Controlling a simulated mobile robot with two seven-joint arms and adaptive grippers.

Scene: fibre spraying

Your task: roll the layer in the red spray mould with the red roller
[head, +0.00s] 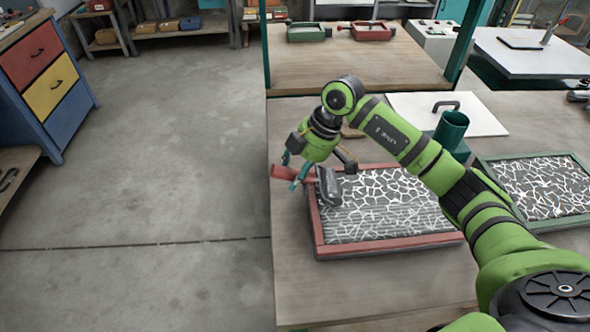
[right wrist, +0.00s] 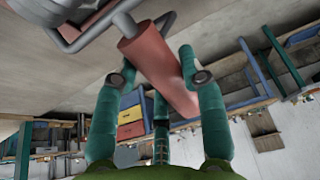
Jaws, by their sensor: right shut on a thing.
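The red spray mould (head: 390,243) lies on the workbench, a shallow red-framed tray. Its layer (head: 390,205) is dark grey with white crack-like lines; the lines look thinner or fainter in a band near the front. My right gripper (head: 300,173) is at the mould's left edge, shut on the handle of the red roller (head: 283,172). The roller's grey drum (head: 329,187) is over the left end of the layer; I cannot tell if it touches. In the right wrist view the red handle (right wrist: 160,75) lies between the teal fingers. My left gripper is not in view.
A green mould (head: 535,188) with a similar layer lies to the right. A green cup-like container (head: 451,128) and a white board with a dark handle (head: 480,112) are behind. Bare bench lies in front of the mould.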

